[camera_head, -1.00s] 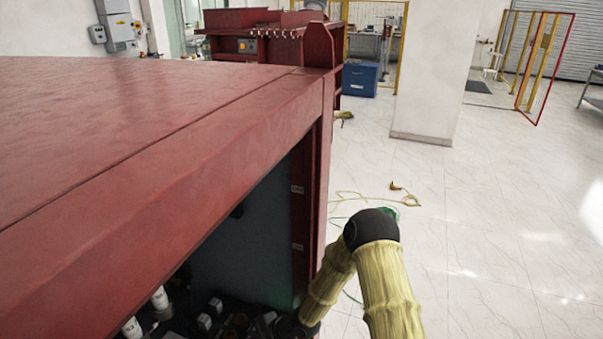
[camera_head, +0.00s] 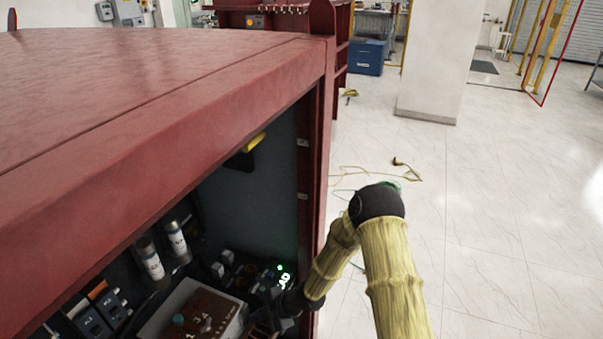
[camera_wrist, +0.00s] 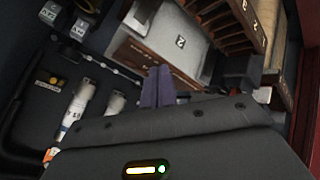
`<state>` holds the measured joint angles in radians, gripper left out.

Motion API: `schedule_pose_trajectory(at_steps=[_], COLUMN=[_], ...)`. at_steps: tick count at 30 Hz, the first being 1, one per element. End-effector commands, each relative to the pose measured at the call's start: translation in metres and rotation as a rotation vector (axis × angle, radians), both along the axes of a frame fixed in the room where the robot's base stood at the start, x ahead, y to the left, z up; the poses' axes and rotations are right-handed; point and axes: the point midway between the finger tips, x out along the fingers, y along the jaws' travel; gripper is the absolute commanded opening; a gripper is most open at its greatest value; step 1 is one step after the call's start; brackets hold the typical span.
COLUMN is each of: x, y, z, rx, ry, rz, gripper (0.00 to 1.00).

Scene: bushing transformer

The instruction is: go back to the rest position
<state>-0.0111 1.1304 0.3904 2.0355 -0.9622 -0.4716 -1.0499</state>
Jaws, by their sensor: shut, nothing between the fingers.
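My gripper (camera_wrist: 158,85) shows in the wrist view with its two purple-grey fingers together and nothing between them. The fingers are in front of a white box with a brown front (camera_wrist: 150,45); I cannot tell whether they touch it. In the head view my arm, in a yellow sleeve, bends down into the open red cabinet (camera_head: 200,95). My fingers cannot be made out there. The white and brown box (camera_head: 195,315) also shows low in the cabinet.
White cylinders (camera_head: 150,258) stand inside the cabinet, left of the box. Blue-black modules (camera_head: 90,322) sit at lower left. The cabinet's red right post (camera_head: 322,170) is close beside my arm. Bare tiled floor (camera_head: 500,220) lies to the right, with a loose cable (camera_head: 400,165).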

Motion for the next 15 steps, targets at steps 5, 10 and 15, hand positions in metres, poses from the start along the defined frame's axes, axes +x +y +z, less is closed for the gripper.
schedule_pose_trajectory(at_steps=[5,10,15], x=[0.007,0.014,0.020], y=[-0.015,-0.034,-0.058], z=[0.010,0.021,0.038], rx=[-0.041,-0.090,-0.148], ry=[0.023,0.056,0.098], rz=[-0.062,-0.143,-0.258], gripper=[0.00,0.00,0.00])
